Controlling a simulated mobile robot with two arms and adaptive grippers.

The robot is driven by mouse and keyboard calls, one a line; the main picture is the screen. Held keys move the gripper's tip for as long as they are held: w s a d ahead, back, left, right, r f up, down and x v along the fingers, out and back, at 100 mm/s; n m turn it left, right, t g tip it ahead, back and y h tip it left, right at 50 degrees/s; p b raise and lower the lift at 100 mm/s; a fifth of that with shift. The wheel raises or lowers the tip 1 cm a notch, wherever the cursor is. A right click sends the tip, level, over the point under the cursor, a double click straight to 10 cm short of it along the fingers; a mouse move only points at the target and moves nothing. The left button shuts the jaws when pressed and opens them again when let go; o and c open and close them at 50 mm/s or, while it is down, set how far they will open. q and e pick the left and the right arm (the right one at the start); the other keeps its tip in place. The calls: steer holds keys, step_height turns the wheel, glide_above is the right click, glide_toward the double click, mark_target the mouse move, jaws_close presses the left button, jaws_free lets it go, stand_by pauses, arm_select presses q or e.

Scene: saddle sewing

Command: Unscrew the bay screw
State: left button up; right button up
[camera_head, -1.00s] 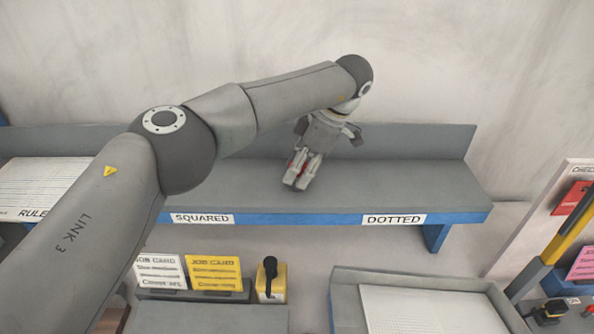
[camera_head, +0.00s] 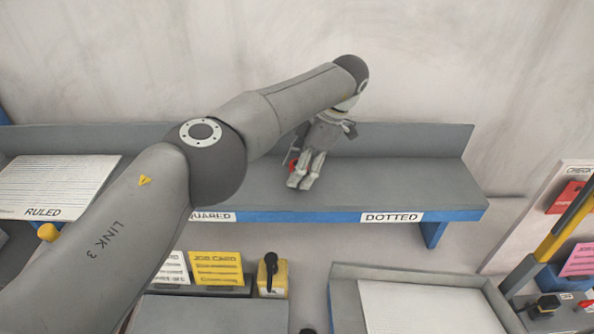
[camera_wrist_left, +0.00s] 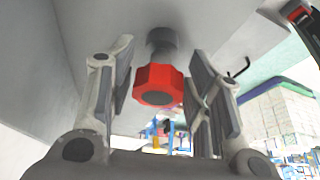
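The bay screw shows as a red faceted knob (camera_wrist_left: 157,86) on a grey stem in the left wrist view, with the stem rising to a grey surface. My left gripper (camera_head: 300,182) hangs over the grey shelf in the head view. In the left wrist view its two fingers stand apart on either side of the knob, with narrow gaps that look clear of it. In the head view a bit of red (camera_head: 293,164) shows beside the fingers, and the rest is hidden. My right gripper is not in view.
The grey shelf (camera_head: 400,175) has a blue front edge with SQUARED and DOTTED labels. Ruled sheets (camera_head: 58,188) lie at left. Job cards (camera_head: 215,268), a yellow block with a black handle (camera_head: 271,275) and a grey tray (camera_head: 350,275) stand in front.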

arm_select(q)
steer(key=shift+o, duration=0.4)
steer(key=shift+r, duration=0.1)
step_height(320, 180, up, 3)
steer(key=shift+f+p, duration=0.15)
steer(key=shift+p, duration=0.95)
steer(key=shift+r, duration=1.2)
